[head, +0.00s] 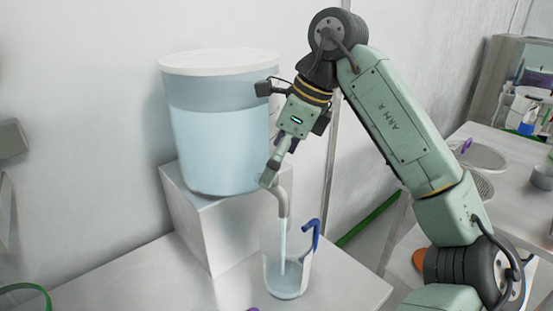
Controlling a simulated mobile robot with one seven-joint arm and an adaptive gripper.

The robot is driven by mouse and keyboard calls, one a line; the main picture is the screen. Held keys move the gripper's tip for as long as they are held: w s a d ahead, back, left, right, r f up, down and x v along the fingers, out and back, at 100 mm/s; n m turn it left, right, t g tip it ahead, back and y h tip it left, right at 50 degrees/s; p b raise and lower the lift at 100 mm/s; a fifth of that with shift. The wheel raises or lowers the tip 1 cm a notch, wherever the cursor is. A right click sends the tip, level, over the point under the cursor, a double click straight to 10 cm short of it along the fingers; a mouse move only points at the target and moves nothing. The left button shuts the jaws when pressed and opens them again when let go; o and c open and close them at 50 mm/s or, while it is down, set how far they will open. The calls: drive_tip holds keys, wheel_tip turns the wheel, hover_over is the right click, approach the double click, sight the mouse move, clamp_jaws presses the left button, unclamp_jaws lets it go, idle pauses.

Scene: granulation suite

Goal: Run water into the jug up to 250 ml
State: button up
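A clear jug (290,275) with a blue handle (311,238) stands upright on the table below the tap spout (282,200). A stream of water runs from the spout into it, and some water lies in its lower part. The marks on the jug are too small to read, so I cannot tell the level in ml. A large translucent water tank (215,150) with a white lid stands on a block behind, more than half full. My gripper (271,172) is at the tap above the spout. Its fingers are too small and partly hidden to tell whether they grip it.
The tank rests on a grey block (215,235) on a pale table (150,275). The front left of the table is mostly clear. A second bench (505,150) with containers stands at the right.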

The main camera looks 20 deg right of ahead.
drive_tip(key=c, duration=0.9)
drive_tip(key=shift+o, duration=0.2)
drive_tip(key=shift+b, duration=0.3)
drive_tip(key=m+b, duration=0.2)
drive_tip(key=shift+f+m+t+h, duration=0.15)
drive_tip(key=shift+m+t+h, duration=0.15)
drive_tip(key=shift+m+h, duration=0.1)
drive_tip(key=shift+s+a+m+t+h+b, duration=0.1)
drive_tip(key=shift+m+t+h+b, duration=0.15)
drive_tip(key=shift+m+b, duration=0.55)
drive_tip(key=shift+a+m+t+h+b, duration=0.15)
drive_tip(key=shift+m+h+b, duration=0.3)
drive_tip(key=shift+m, duration=0.55)
drive_tip(key=shift+d, duration=0.15)
drive_tip(key=o, duration=0.9)
drive_tip(key=shift+c, duration=0.2)
